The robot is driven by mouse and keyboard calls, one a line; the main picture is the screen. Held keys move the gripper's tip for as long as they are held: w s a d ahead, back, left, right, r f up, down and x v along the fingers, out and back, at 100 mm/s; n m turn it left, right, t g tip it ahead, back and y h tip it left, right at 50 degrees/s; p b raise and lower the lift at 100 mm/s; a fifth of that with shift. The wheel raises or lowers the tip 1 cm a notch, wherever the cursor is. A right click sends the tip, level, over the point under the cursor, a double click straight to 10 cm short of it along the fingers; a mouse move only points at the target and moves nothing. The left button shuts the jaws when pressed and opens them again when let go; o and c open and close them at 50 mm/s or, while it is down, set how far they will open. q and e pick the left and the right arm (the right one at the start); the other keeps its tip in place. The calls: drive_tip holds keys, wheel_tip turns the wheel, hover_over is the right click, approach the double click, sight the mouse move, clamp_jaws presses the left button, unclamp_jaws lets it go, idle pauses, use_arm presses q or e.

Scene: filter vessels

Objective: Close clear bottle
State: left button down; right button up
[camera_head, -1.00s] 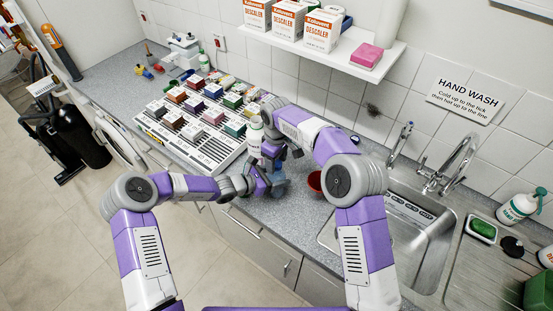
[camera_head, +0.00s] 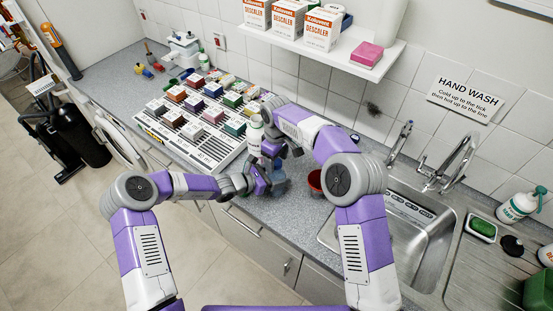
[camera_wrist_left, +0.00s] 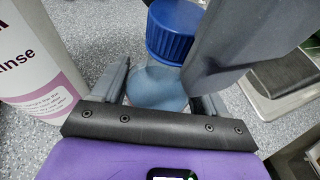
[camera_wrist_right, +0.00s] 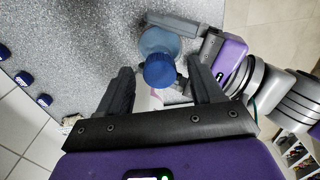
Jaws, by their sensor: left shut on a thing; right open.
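The clear bottle (camera_wrist_left: 160,84) looks bluish and stands on the grey worktop. Its blue cap (camera_wrist_left: 172,30) sits at its mouth; I cannot tell how tightly it is on. My left gripper (camera_wrist_left: 160,92) is shut on the bottle's body from the side. In the right wrist view, the bottle (camera_wrist_right: 158,40) shows behind the cap (camera_wrist_right: 160,70). My right gripper (camera_wrist_right: 162,78) is open above the bottle, with its fingers apart on either side of the cap and no contact visible. In the head view, the arms and hands largely hide the bottle (camera_head: 279,178).
A tall white rinse bottle (camera_wrist_left: 35,62) stands close beside my left gripper. A red cup (camera_head: 315,181) is to the right, before the sink (camera_head: 410,235). A rack of small boxes (camera_head: 195,140) lies to the left. A shelf (camera_head: 330,55) overhangs behind.

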sight(270, 176)
drive_tip(key=shift+r, duration=0.1)
wheel_tip(270, 176, up, 12)
idle(0.4)
use_arm(q)
unclamp_jaws()
drive_tip(key=v, duration=0.7)
drive_tip(key=shift+s+a+r, duration=0.1)
drive_tip(key=shift+s+a, duration=0.05)
drive_tip(key=shift+a, duration=0.1)
use_arm(e)
drive_tip(key=shift+f, duration=0.3)
